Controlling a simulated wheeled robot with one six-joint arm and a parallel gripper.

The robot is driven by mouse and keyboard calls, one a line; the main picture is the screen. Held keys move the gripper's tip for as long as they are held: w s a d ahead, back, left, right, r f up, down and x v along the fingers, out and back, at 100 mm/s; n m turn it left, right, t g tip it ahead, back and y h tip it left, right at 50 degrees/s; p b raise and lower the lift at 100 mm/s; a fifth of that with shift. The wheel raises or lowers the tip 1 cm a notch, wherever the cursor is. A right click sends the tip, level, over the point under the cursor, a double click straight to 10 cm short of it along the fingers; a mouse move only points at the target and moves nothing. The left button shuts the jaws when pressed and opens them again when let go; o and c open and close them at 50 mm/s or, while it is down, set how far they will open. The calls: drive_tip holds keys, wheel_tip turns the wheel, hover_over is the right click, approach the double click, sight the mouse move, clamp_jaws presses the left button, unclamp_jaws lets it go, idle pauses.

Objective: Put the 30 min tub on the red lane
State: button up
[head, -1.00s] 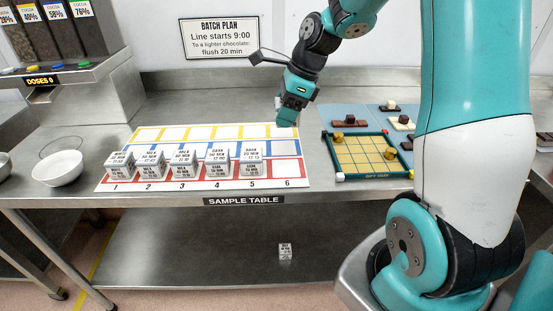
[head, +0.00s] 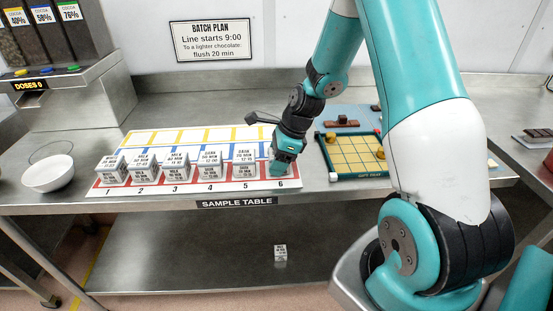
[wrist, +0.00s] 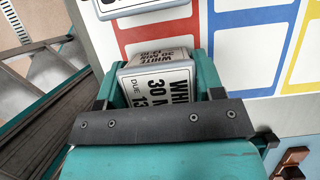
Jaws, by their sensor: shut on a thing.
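My gripper (head: 281,172) is low over the red lane's end near number 6, at the right of the lane board (head: 150,137). In the wrist view, my gripper (wrist: 160,85) is shut on a white tub (wrist: 155,72) labelled WHITE 30 MIN; its due time is partly covered. The tub sits between the fingers, over or on the red-edged cell (wrist: 135,35). I cannot tell whether it touches the board. In the head view my gripper hides most or all of it. A tub at number 5 (head: 243,163) stands close to its left.
Several white tubs stand along the front of the board at numbers 1 to 5. A game board (head: 350,152) lies just right of my gripper. A white bowl (head: 48,174) is at the left. A small tub (head: 280,253) stands on the lower shelf.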

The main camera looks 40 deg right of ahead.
drive_tip(key=shift+f, duration=0.15)
drive_tip(key=o, duration=1)
drive_tip(key=shift+r, duration=0.2)
drive_tip(key=v, duration=1.1)
drive_tip(key=s+a+r+n+g, duration=0.1)
drive_tip(key=s+a+r+n, duration=0.2)
drive_tip(key=a+n, duration=0.4)
drive_tip(key=s+a+r+n, duration=0.2)
drive_tip(key=a+r+n, duration=0.1)
drive_tip(key=a+n, duration=0.4)
drive_tip(key=s+a+r+n, duration=0.1)
drive_tip(key=s+a+n, duration=0.3)
drive_tip(key=s+n, duration=0.1)
drive_tip(key=s+a+r+n+g, duration=0.1)
drive_tip(key=s+a+n, duration=0.2)
drive_tip(key=s+n, duration=0.2)
drive_tip(key=s+a+r+n, duration=0.1)
drive_tip(key=s+a+n, duration=0.3)
drive_tip(key=n, duration=0.4)
drive_tip(key=shift+s+a+r+y, duration=0.2)
drive_tip(key=shift+s+a+y, duration=0.15)
drive_tip(key=shift+s, duration=0.2)
